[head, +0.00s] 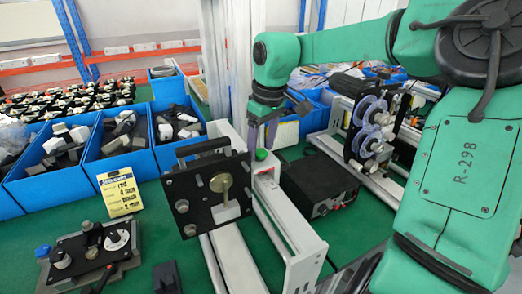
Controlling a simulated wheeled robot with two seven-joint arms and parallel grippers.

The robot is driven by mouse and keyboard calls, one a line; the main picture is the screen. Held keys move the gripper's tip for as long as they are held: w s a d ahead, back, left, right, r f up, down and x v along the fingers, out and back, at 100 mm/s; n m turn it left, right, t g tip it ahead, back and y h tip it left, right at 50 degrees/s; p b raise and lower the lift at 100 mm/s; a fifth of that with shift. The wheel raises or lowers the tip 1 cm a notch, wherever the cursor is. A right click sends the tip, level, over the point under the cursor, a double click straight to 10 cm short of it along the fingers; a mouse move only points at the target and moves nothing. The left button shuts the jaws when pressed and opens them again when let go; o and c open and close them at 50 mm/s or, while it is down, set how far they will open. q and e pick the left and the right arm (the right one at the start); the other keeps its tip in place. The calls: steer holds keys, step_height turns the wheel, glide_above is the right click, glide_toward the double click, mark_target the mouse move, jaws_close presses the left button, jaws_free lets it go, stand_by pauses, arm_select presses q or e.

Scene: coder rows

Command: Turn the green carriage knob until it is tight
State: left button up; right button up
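The green carriage knob (261,154) is a small rounded cap on top of the white carriage block (265,170), beside the black upright plate (205,190) of the coder. My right gripper (263,137) points down directly above the knob. Its fingertips are at or just above the knob's top; whether they touch it is not clear. The gap between the fingers is too small to tell if they are open or shut. My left gripper is not in view.
White rails (285,225) run forward from the carriage. A black box (318,187) and a machine with reels (370,135) stand to the right. Blue bins (120,165) of parts, a yellow card (119,193) and a black fixture (90,255) lie left.

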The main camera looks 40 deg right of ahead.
steer(key=shift+a+r+n+p, duration=0.1)
steer(key=shift+r+n+p, duration=0.1)
steer(key=shift+n+p, duration=0.45)
steer(key=n+p, duration=0.1)
steer(key=n, duration=0.2)
steer(key=n+y+p, duration=0.1)
steer(key=n+p, duration=0.1)
steer(key=n, duration=0.2)
steer(key=shift+w+r+g, duration=0.15)
steer(key=shift+g, duration=0.15)
steer(key=shift+d+f+n+y, duration=0.25)
steer(key=shift+f+n+y, duration=0.05)
steer(key=shift+n, duration=0.75)
steer(key=n+p, duration=0.1)
steer(key=n, duration=0.1)
steer(key=n+p, duration=0.1)
steer(key=shift+w+a+r+n+g+p, duration=0.1)
steer(key=shift+a+r+n+g+p, duration=0.1)
steer(key=shift+r+n+g+p, duration=0.15)
steer(key=n, duration=0.3)
steer(key=n+g+p, duration=0.1)
steer(key=shift+w+f+n, duration=0.1)
steer(key=shift+f+n, duration=0.15)
steer(key=shift+n, duration=0.1)
steer(key=shift+w+f+n, duration=0.1)
steer(key=shift+f+n, duration=0.1)
steer(key=shift+n, duration=0.7)
steer(key=shift+s, duration=0.25)
